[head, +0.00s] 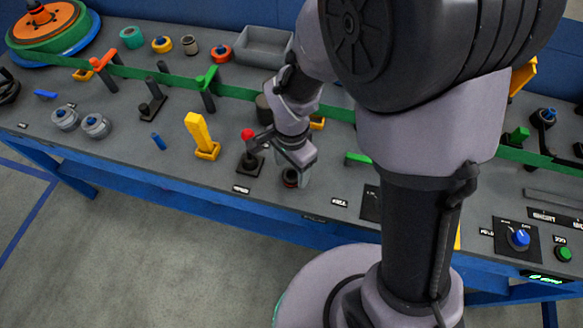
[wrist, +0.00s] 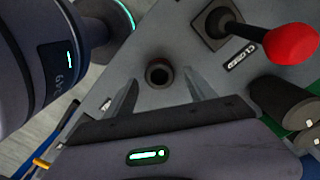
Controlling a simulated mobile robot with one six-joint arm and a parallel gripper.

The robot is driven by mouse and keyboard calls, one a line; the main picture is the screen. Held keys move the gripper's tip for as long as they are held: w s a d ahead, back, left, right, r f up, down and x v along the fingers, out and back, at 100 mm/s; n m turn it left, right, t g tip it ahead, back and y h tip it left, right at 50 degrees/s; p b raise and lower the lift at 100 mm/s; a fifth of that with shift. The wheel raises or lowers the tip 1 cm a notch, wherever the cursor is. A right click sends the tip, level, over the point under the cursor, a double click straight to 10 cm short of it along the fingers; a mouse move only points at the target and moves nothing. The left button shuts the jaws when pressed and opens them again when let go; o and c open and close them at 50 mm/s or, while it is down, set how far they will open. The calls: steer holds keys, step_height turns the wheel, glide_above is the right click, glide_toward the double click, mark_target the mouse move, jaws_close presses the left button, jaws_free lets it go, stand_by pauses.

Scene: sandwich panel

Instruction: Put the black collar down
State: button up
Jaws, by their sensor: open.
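The black collar (wrist: 159,76) is a short dark ring with a round hole. In the wrist view it stands on the grey bench top (wrist: 150,98), hole facing up. My gripper (wrist: 161,78) is open, its two fingertips apart on either side of the collar with visible gaps. In the head view my gripper (head: 292,176) points down near the front edge of the bench. A small dark, reddish ring, likely the collar (head: 290,179), shows at the fingers there, partly hidden by them.
A red-knobbed lever (head: 247,135) stands close left of my gripper; its red knob (wrist: 291,43) shows large in the wrist view. A yellow handle (head: 201,134) is further left. A grey open bin (head: 264,47) is behind.

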step_height(320, 180, up, 15)
steer(key=d+n+t+p, duration=0.1)
steer(key=d+p, duration=0.1)
steer(key=p, duration=0.2)
steer(key=s+d+r+n+t+y, duration=0.2)
steer(key=s+d+r+n+t, duration=0.2)
steer(key=s+r, duration=0.7)
steer(key=shift+d+r+n+t, duration=0.4)
steer(key=shift+d+n, duration=0.15)
steer(key=shift+n, duration=0.15)
steer(key=shift+f, duration=0.15)
